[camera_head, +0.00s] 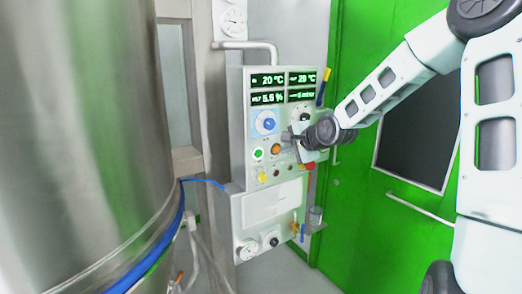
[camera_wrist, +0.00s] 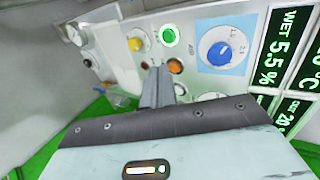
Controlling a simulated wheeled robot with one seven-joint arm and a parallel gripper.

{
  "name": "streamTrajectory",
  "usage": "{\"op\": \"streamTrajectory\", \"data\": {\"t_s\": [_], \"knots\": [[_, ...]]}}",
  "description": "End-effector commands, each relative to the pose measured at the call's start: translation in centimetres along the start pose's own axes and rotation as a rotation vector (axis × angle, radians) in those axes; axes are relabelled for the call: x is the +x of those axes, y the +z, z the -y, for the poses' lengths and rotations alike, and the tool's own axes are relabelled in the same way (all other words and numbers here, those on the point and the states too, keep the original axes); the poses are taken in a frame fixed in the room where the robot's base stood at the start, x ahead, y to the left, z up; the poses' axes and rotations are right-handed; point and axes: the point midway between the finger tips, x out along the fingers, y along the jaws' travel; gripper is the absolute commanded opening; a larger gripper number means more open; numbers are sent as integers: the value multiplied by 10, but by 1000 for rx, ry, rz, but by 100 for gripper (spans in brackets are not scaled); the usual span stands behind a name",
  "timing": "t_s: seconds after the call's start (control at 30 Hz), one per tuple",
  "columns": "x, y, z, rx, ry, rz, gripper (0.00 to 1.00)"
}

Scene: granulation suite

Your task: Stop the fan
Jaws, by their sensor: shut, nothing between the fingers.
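The control panel (camera_head: 236,150) stands in front of me with lit displays at its top. A green lit button (camera_head: 258,153) and an orange button (camera_head: 276,148) sit side by side under a blue knob (camera_head: 266,122). My gripper (camera_head: 287,137) is shut and empty, in front of the panel just above and right of the orange button. In the wrist view the fingertips (camera_wrist: 158,70) point at the panel beside the orange button (camera_wrist: 175,66); I cannot tell whether they touch. The green lit button (camera_wrist: 169,37) and blue knob (camera_wrist: 219,53) are clear of the fingers. No fan is visible.
A yellow knob (camera_head: 262,177) and a red button (camera_head: 310,166) are lower on the panel. A black-pointer dial (camera_head: 304,117) is close to my wrist. A large steel vessel (camera_head: 80,130) fills the left. A green door (camera_head: 350,190) is behind my arm.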

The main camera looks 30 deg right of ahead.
Motion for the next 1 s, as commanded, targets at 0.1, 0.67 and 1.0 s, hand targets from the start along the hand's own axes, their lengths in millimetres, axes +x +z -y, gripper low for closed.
{"op": "streamTrajectory", "data": {"t_s": [0.1, 0.67, 1.0], "knots": [[0, 0, 0, -1, 1, 0, 0], [53, 3, 0, -3, 3, 4, 0], [112, 2, 11, -4, 1, 3, 0]]}}
